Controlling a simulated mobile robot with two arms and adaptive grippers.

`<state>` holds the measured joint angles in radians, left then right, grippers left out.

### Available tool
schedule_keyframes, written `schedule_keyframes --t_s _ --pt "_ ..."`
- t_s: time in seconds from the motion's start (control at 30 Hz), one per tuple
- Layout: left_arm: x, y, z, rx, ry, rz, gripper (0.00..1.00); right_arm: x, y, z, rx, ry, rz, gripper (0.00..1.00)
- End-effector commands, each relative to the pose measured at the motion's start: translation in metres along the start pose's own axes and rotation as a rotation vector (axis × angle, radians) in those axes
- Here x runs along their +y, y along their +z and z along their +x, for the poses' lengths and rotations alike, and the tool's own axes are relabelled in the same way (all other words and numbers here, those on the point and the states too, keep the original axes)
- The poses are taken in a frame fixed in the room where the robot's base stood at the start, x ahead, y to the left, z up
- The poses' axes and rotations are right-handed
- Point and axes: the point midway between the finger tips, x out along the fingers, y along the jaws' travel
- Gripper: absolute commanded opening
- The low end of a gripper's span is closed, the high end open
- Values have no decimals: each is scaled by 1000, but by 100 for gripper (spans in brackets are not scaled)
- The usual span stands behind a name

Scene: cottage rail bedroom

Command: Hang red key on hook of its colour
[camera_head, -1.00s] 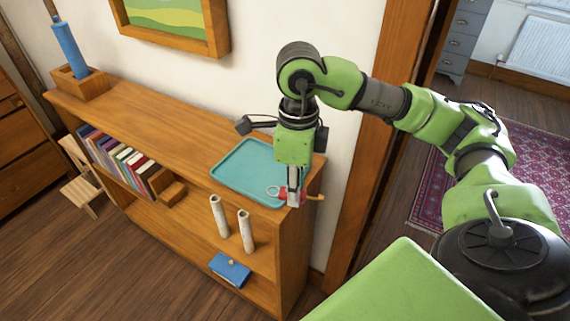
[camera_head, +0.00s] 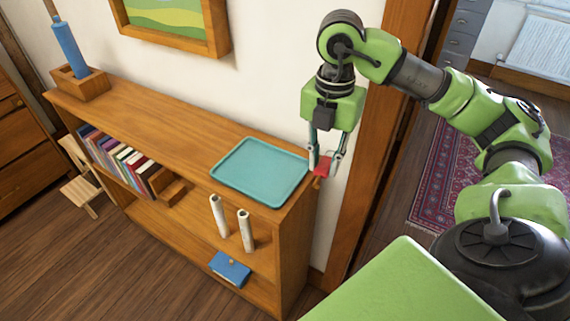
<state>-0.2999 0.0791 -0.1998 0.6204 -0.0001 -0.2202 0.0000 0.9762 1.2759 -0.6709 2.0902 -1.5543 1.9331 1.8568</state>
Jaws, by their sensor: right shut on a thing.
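The red key (camera_head: 322,167) is between the fingers of my right gripper (camera_head: 322,172), which is shut on it. The gripper points down just past the right end of the wooden shelf top, to the right of the teal tray (camera_head: 259,171). The key is partly hidden by the fingers. The tray lies empty on the shelf top. I cannot make out any coloured hook in this view. My left gripper is not in view.
The wooden bookshelf (camera_head: 150,118) runs along the wall with books (camera_head: 118,160), two pale rolls (camera_head: 232,222) and a blue box (camera_head: 230,268) on its lower shelves. A wooden holder with a blue object (camera_head: 68,50) stands at its far left. A door frame (camera_head: 372,150) is close to my right arm.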

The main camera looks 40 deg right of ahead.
Motion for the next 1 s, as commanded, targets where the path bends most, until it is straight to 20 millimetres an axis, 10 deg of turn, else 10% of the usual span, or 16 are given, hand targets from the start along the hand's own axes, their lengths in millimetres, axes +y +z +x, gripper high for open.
schedule_keyframes --t_s 0.33,0.7,1.0 --pt "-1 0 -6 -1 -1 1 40 9 2 2 3 -1 -2 4" --pt "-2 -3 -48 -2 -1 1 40 94 18 37 3 -3 -4 4" --pt "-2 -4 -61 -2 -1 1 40 124 27 84 1 -2 -3 4"
